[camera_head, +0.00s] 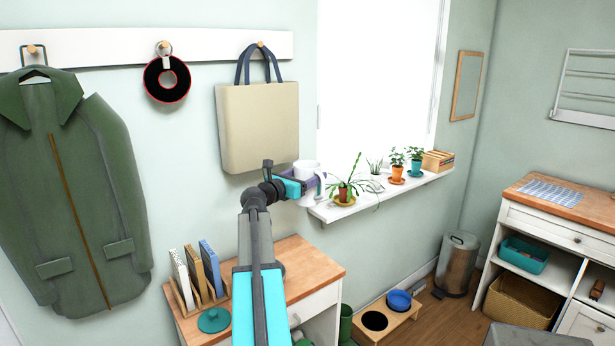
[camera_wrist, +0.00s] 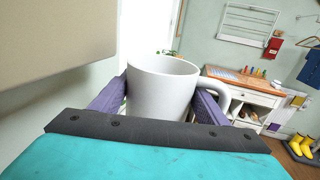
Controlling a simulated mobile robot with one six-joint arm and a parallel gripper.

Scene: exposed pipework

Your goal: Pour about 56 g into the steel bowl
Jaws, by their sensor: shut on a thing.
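A white mug (camera_head: 306,170) is held upright in the air by my gripper (camera_head: 308,188), in front of the window sill's left end. In the wrist view the mug (camera_wrist: 162,88) stands between the two purple fingers of my gripper (camera_wrist: 158,100), which are shut on its sides. Its handle points right. Only part of its inner wall shows, so its contents are hidden. I cannot make out a steel bowl for certain. A wooden feeder stand (camera_head: 398,322) on the floor has a blue bowl (camera_head: 399,299) and a dark round opening or bowl (camera_head: 375,320).
A cloth bag (camera_head: 258,128) hangs close behind my gripper, and it fills the upper left of the wrist view. Potted plants (camera_head: 345,190) stand on the sill (camera_head: 330,211) right of the mug. A wooden-topped cabinet (camera_head: 312,268) is below. A metal bin (camera_head: 457,262) stands beyond the feeder.

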